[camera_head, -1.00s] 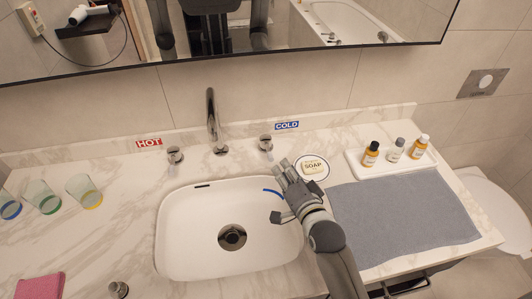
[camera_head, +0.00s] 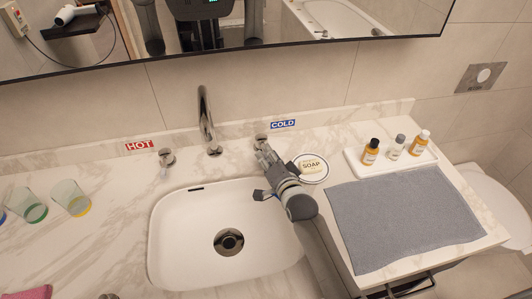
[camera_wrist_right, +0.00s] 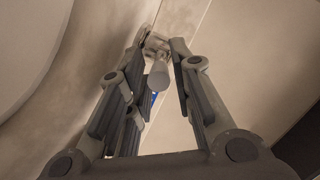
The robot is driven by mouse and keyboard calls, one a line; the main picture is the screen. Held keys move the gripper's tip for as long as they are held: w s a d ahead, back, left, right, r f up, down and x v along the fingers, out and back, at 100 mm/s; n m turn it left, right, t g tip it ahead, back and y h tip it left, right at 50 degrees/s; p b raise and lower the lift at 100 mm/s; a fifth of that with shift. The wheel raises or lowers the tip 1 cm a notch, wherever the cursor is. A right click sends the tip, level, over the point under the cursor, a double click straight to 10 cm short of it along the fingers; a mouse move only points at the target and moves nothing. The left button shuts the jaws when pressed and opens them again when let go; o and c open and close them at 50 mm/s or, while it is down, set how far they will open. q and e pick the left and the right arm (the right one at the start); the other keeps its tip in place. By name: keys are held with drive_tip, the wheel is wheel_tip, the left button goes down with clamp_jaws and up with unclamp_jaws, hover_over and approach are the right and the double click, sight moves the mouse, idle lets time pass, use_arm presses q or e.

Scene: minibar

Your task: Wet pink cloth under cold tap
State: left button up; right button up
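The cold tap handle (camera_head: 261,139) stands at the back of the counter by the blue COLD label (camera_head: 283,125). My right gripper (camera_head: 267,153) reaches over the sink's right edge, its fingertips just in front of that handle. In the right wrist view the gripper (camera_wrist_right: 155,60) is open, with the handle (camera_wrist_right: 158,76) between its two fingers; I cannot tell if they touch it. The spout (camera_head: 206,120) hangs behind the white sink (camera_head: 190,240); no water shows. Only a sliver of the pink cloth (camera_head: 30,293) shows at the bottom left.
A soap dish with soap (camera_head: 312,166) sits close right of my right gripper. A grey towel (camera_head: 400,220) and a tray with bottles (camera_head: 396,150) lie further right. Glasses (camera_head: 70,197) stand at the left. The hot tap handle (camera_head: 166,157) is left of the spout.

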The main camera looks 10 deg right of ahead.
drive_tip(key=shift+x, duration=1)
drive_tip(key=shift+r, duration=0.1)
drive_tip(key=shift+c, duration=0.5)
clamp_jaws()
